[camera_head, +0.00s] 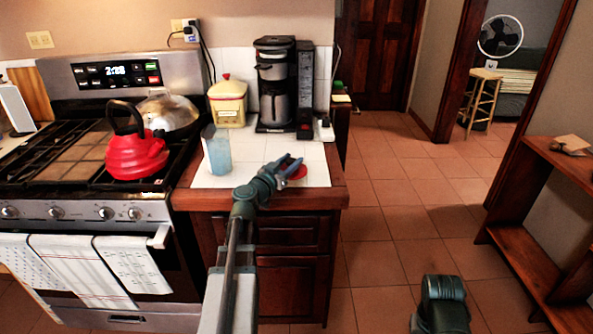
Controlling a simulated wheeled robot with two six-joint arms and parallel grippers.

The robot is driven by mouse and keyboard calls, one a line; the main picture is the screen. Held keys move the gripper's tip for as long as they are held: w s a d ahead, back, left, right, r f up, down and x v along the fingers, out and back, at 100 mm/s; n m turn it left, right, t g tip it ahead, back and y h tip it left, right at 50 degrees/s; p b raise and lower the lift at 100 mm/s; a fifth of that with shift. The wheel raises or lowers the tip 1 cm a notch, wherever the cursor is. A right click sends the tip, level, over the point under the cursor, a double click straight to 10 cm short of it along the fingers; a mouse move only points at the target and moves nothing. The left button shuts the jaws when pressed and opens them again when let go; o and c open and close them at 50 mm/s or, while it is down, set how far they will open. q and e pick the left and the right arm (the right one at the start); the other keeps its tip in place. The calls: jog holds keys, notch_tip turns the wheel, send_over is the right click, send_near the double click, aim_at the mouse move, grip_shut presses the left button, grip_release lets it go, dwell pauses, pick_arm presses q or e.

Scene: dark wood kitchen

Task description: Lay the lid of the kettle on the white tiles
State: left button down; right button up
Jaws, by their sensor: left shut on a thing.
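The red kettle (137,157) with a black handle stands on the stove's front right grate. Its red lid (299,173) is at the right front part of the white tiles (316,157), partly hidden by my left gripper (291,165). The left gripper is shut on the lid, low over the tiles. Whether the lid touches the tiles cannot be told. A dark part of my right arm shows at the bottom right; its fingers are not seen.
A yellow canister (228,103) and a coffee maker (275,84) stand at the back. A wooden edge (260,200) borders the tiles in front. A silver pot (170,112) sits on the stove.

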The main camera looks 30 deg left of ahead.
pick_arm(q)
jog(key=shift+w+d+f, duration=0.1)
jog(key=shift+w+d, duration=0.15)
jog(key=shift+w, duration=0.3)
jog(key=shift+w+d, duration=0.25)
jog(key=shift+w, duration=0.3)
notch_tip(320, 180, down, 4)
jog(key=b, duration=0.3)
jog(key=shift+r+b, duration=0.25)
jog(key=shift+b, duration=0.1)
jog(key=shift+f, duration=0.2)
jog(key=shift+c, duration=2.1)
grip_release()
jog(key=shift+r, duration=0.15)
